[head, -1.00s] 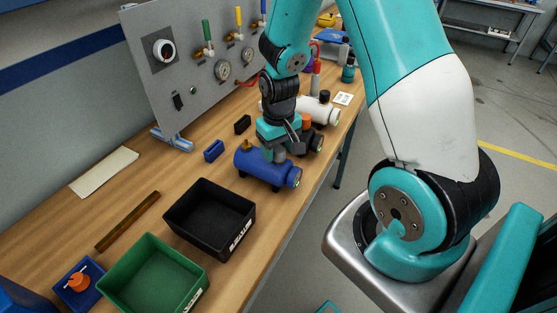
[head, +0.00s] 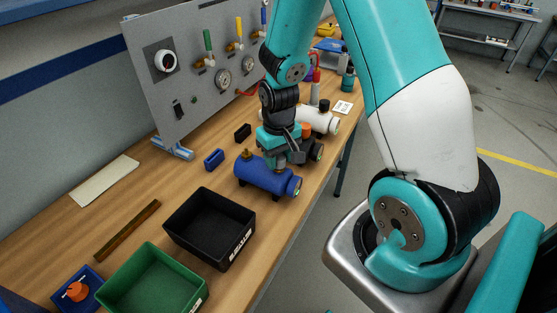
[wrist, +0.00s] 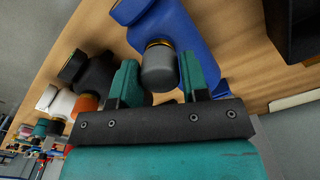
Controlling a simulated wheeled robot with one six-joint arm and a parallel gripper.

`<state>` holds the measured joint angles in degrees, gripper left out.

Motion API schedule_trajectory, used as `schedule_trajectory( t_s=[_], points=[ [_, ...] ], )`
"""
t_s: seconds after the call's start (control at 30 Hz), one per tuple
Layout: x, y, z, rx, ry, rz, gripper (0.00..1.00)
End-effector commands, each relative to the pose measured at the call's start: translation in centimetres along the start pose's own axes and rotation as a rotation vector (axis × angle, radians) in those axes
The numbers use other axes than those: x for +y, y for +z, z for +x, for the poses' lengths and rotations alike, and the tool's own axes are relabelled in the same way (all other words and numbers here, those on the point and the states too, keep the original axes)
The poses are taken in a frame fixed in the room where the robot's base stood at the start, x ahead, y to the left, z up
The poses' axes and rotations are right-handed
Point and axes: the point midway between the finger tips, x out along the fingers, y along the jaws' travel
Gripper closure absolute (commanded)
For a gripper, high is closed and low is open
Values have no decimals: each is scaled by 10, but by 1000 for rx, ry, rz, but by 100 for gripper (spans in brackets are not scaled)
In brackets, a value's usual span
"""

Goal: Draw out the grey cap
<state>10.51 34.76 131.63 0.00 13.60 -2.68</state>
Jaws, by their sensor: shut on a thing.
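The grey cap (wrist: 158,72) is between the two fingers of my gripper (wrist: 162,80) in the wrist view. My gripper is shut on it. A brass ring (wrist: 158,44) shows between the cap and the blue cylinder (wrist: 185,30). In the head view my gripper (head: 283,155) points down over the right part of the blue cylinder (head: 262,177), which lies on the bench. The cap is mostly hidden there by the gripper. I cannot tell whether the cap is still seated in the cylinder.
A black cylinder with an orange cap (head: 306,130) and a white cylinder (head: 322,121) lie just behind. A black bin (head: 188,238) and a green bin (head: 128,262) stand in front. A gauge panel (head: 190,95) stands at the back. Small blue (head: 214,158) and black (head: 243,131) blocks lie left.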

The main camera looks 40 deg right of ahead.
Motion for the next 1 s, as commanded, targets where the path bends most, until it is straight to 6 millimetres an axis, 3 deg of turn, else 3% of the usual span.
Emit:
schedule_trajectory(
  t_s=[0.6, 1.0],
  points=[
    [0, 0, -25, 0, 0, 0, 79],
    [0, 0, -26, 0, 0, 0, 79]
  ],
)
